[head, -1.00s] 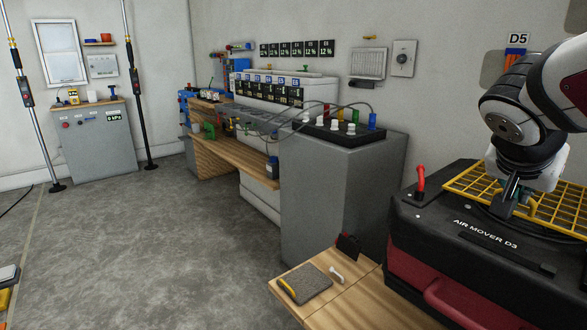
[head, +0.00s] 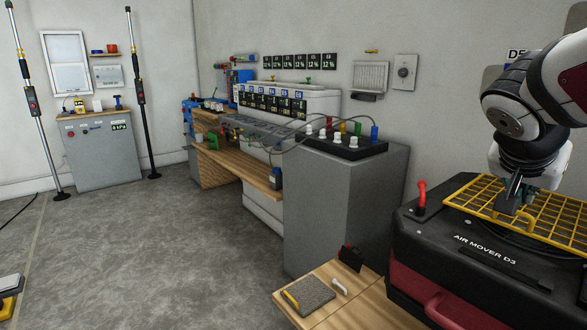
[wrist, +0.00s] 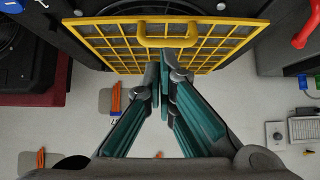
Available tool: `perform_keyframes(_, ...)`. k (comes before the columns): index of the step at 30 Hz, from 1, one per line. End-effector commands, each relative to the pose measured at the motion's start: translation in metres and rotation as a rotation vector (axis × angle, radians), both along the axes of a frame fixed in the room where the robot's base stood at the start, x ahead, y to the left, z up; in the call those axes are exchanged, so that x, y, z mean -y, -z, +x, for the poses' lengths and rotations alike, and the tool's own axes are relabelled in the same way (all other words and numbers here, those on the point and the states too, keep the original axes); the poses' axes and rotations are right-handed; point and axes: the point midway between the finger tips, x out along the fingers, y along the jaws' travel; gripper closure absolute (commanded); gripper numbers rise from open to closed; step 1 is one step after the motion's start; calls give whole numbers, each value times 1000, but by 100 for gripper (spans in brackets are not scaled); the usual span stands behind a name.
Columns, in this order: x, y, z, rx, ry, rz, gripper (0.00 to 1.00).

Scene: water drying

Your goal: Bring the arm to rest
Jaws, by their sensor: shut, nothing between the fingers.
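My gripper (head: 516,201) hangs at the end of my arm at the right of the head view, over the yellow grille of the black air mover labelled D3 (head: 460,240). In the wrist view its teal fingers (wrist: 164,82) are brought together at the tips with nothing between them. The yellow grille (wrist: 215,42) and its yellow handle (wrist: 167,40) lie just beyond the fingertips in that view. I cannot tell whether the tips touch the grille. The grille (head: 540,209) also shows on top of the air mover in the head view.
A red lever (head: 421,193) stands on the air mover's left corner. A wooden bench top (head: 365,307) with a grey pad (head: 308,295) is in front. A grey cabinet (head: 340,210) with a black control panel stands behind. The floor (head: 150,250) at left is open.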

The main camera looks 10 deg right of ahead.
Motion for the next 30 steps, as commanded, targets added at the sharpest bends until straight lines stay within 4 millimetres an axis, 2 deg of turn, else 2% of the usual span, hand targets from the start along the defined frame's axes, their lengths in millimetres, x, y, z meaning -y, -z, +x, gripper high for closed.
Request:
perform_keyframes(9, -46, 30, -28, 1, -2, -3, 100)
perform_keyframes(20, -72, 45, -49, -34, -17, 4, 100)
perform_keyframes(23, -83, 54, -69, -125, -61, 25, 100)
perform_keyframes(26, -105, 69, -100, -265, -154, 76, 100)
perform_keyframes(30, -143, 91, -145, -462, -352, 181, 100)
